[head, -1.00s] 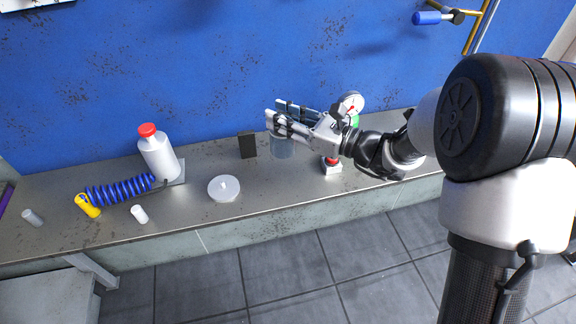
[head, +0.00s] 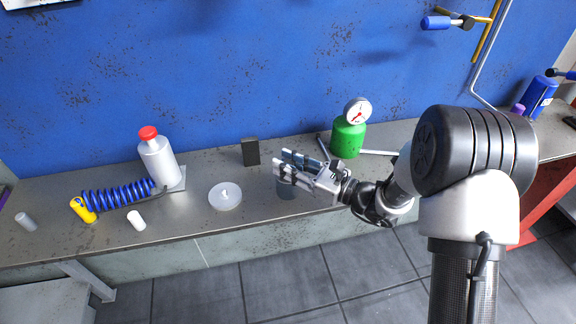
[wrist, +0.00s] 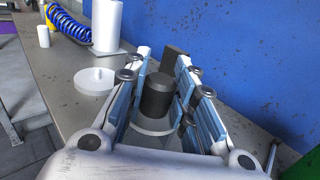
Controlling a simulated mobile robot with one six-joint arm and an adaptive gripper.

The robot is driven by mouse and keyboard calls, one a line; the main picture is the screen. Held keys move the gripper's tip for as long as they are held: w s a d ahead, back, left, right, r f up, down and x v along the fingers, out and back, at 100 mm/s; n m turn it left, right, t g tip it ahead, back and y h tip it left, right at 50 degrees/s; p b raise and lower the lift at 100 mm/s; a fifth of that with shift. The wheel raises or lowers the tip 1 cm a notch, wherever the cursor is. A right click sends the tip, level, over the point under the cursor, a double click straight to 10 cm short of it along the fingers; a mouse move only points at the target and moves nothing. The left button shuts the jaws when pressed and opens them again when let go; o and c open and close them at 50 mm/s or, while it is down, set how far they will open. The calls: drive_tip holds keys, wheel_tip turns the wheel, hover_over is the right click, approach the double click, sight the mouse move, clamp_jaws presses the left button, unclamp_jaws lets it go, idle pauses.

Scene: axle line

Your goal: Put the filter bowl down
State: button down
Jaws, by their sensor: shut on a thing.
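The filter bowl (head: 286,191) is a grey, partly see-through cup. It hangs between the fingers of my gripper (head: 288,167), low over the front part of the bench; I cannot tell whether its base touches the bench top. In the wrist view, my gripper (wrist: 160,92) has its fingers on both sides of a dark grey cylinder (wrist: 157,97) with a pale ring (wrist: 154,126) at its lower end. My gripper is shut on the bowl, and the fingers hide part of its sides.
A round white lid (head: 225,197) lies left of the bowl on the bench (head: 190,220). A black block (head: 250,152) stands behind. A green gauge tank (head: 348,138) stands back right. A white red-capped bottle (head: 158,160), blue coiled hose (head: 118,192) and small white cylinder (head: 136,220) are left.

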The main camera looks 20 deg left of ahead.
drive_tip(key=shift+f, duration=0.1)
drive_tip(key=c, duration=1.3)
unclamp_jaws()
drive_tip(key=shift+c, duration=0.2)
drive_tip(key=shift+r, duration=0.25)
drive_tip(key=p+v, duration=0.2)
drive_tip(key=v, duration=1)
